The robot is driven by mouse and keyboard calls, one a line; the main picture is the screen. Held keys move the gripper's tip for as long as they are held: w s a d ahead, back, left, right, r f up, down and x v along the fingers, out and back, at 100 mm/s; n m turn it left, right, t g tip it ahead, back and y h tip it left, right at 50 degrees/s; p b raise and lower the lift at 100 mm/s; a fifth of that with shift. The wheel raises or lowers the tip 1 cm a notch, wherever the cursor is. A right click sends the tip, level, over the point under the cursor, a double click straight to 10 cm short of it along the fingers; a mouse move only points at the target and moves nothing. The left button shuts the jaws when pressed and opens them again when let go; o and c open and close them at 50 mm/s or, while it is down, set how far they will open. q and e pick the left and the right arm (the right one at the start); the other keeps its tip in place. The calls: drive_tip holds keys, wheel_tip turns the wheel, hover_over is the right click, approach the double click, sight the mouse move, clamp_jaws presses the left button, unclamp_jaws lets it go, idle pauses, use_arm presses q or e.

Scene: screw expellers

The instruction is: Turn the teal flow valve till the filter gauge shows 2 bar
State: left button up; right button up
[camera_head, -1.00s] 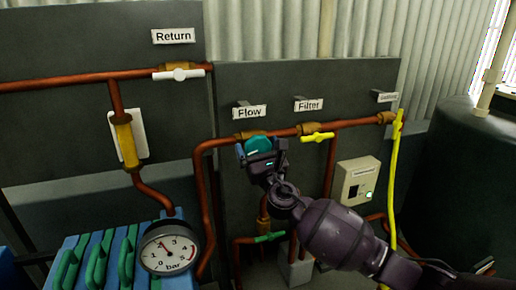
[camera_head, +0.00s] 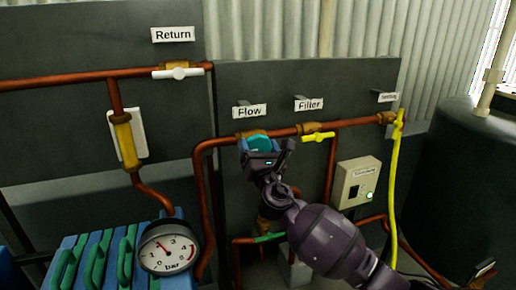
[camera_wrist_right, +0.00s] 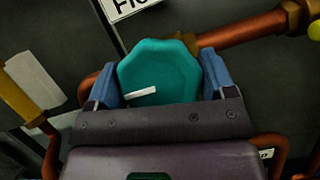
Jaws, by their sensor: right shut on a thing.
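The teal flow valve (camera_head: 258,142) is a rounded knob on the copper pipe under the "Flow" label (camera_head: 249,111). My right gripper (camera_head: 264,153) is shut on it. In the right wrist view the teal knob (camera_wrist_right: 158,70) sits between the two blue fingers of my right gripper (camera_wrist_right: 160,85); a white mark on the knob lies nearly level. A round white bar gauge (camera_head: 169,248) stands at the lower left, and its needle points up and left; the exact reading is too small to tell. My left gripper is not in view.
A yellow valve handle (camera_head: 318,137) sits just right of the teal knob, below the "Filter" label (camera_head: 309,104). A white return handle (camera_head: 179,73) is at the upper left. A yellow pipe (camera_head: 395,185), a control box (camera_head: 359,182) and a dark tank (camera_head: 455,190) are at right.

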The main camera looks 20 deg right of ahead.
drive_tip(key=o, duration=0.9)
drive_tip(key=b+v, duration=0.1)
drive_tip(key=v, duration=1)
drive_tip(key=shift+w, duration=0.1)
